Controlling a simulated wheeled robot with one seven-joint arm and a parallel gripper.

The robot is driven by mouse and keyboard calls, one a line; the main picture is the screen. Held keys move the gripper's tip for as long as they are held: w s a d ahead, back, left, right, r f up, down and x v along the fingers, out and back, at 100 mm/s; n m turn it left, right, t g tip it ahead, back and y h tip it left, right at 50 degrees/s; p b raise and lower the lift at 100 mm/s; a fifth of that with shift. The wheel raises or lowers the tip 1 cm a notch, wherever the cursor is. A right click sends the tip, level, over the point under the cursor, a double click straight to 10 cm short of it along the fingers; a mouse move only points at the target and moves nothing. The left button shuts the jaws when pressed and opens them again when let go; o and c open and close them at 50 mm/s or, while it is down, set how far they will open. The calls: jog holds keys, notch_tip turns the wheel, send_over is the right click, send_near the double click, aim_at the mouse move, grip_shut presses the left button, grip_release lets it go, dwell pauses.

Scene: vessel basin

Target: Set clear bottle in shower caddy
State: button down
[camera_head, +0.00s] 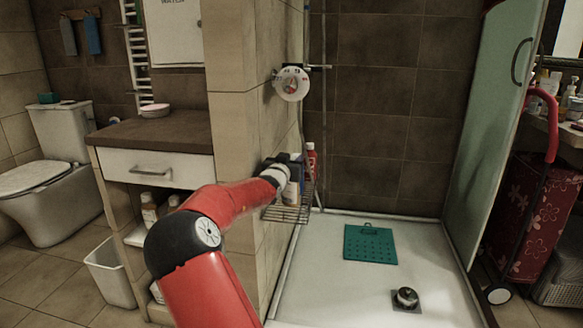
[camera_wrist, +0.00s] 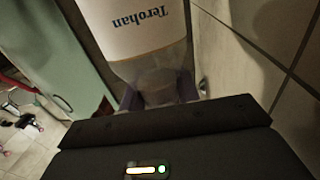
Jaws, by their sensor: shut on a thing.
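The clear bottle (camera_wrist: 135,28) fills the top of the wrist view. It has a white label reading "Terohan" and a see-through end, which sits between the fingers of my gripper (camera_wrist: 158,92). In the head view my gripper (camera_head: 284,163) is at the wall beside the shower, shut on the bottle (camera_head: 291,191). The bottle is partly hidden there by my arm. The wire shower caddy (camera_head: 287,214) is on the tiled wall just below the bottle. I cannot tell whether the bottle touches the caddy floor.
A red bottle (camera_head: 310,160) stands in the caddy, close behind my gripper. A glass door (camera_head: 490,120) stands right. A green mat (camera_head: 370,244) and the drain (camera_head: 406,298) are on the shower floor.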

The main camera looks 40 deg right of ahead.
jog(key=shift+f, duration=0.95)
jog(key=shift+f, duration=0.2)
jog(key=c, duration=1)
grip_release()
jog(key=shift+r, duration=0.1)
